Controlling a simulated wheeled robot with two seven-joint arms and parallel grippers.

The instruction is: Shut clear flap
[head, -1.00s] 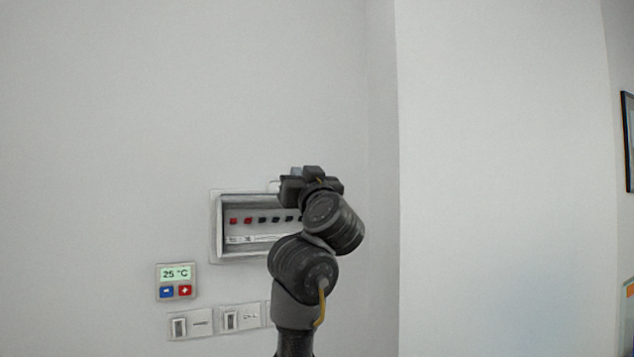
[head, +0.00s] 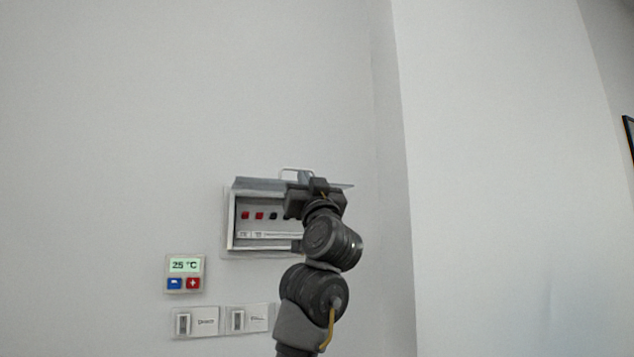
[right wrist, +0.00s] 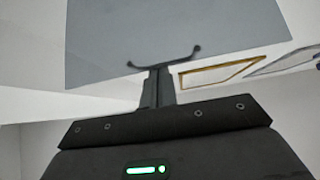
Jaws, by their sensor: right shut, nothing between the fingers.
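The clear flap (head: 258,184) is a grey see-through panel along the top edge of the breaker box (head: 231,222). It is raised and juts outward, leaving the box front open. A thin wire handle (head: 288,171) shows at the flap. My left gripper is out of view.
Red and dark switches (head: 259,216) sit in the box, its right part hidden by my arm. A thermostat (head: 185,274) reading 25 °C and wall switches (head: 204,321) are below left. A wall corner stands to the right. The wall above is bare.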

